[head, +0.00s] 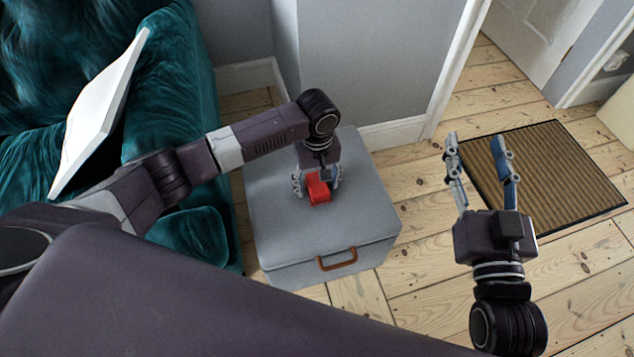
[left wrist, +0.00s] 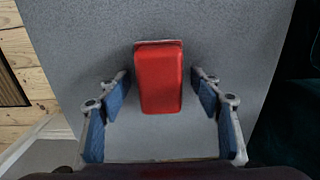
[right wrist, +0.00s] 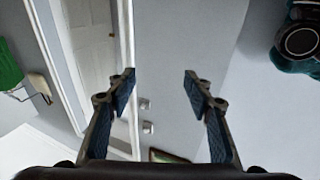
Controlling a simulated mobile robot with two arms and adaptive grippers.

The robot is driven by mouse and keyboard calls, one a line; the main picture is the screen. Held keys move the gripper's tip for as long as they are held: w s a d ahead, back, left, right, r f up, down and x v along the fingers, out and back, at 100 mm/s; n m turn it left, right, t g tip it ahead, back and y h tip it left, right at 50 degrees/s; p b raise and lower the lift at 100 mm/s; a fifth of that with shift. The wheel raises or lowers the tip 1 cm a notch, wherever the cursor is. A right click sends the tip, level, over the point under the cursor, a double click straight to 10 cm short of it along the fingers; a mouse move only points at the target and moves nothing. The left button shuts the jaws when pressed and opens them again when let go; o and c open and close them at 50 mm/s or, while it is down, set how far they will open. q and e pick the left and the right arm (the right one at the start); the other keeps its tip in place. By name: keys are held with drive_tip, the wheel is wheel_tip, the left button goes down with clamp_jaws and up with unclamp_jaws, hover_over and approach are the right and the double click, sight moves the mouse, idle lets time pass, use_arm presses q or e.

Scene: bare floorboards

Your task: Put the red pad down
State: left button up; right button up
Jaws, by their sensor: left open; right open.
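The red pad (head: 318,188) is a small red block on the grey top of a box (head: 365,215). In the left wrist view the red pad (left wrist: 158,80) lies between the two fingers, with a gap on each side. My left gripper (head: 317,185) is open around it, just above the box top. My right gripper (head: 482,140) is open and empty, held over the floor to the right. In the right wrist view its fingers (right wrist: 160,75) are spread with nothing between them.
The grey box has a brown handle (head: 337,260) on its front. A teal sofa (head: 200,235) with a white panel (head: 100,110) stands at the left. A brown doormat (head: 550,175) lies by the door (head: 535,30).

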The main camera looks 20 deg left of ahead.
sight(317, 181)
use_arm(q)
drive_tip(key=shift+r, duration=0.25)
wheel_tip(317, 181, up, 6)
drive_tip(key=shift+f+p, duration=0.15)
drive_tip(key=shift+p, duration=1)
wheel_tip(317, 181, up, 6)
drive_tip(key=p, duration=0.2)
drive_tip(key=s+d+f+m+t+h, duration=0.35)
drive_tip(key=s+d+m, duration=0.25)
drive_tip(key=s+d, duration=0.35)
drive_tip(key=s+a+r+m+t+y, duration=0.2)
drive_tip(key=s+a, duration=0.5)
drive_tip(key=a, duration=0.5)
drive_tip(key=shift+s+a+r+m+t, duration=0.35)
drive_tip(key=shift+r+m+t, duration=0.15)
drive_tip(key=shift+t, duration=0.15)
use_arm(e)
drive_tip(key=s+d+f+g+h, duration=0.1)
drive_tip(key=s+d+f+g, duration=0.2)
drive_tip(key=f, duration=0.6)
drive_tip(key=s+d+f+g+h, duration=0.2)
drive_tip(key=s+f+g, duration=0.6)
drive_tip(key=s+f, duration=0.1)
drive_tip(key=shift+s+d+f+m+h, duration=0.2)
drive_tip(key=shift+d+f+m+h, duration=0.15)
drive_tip(key=shift+f, duration=0.3)
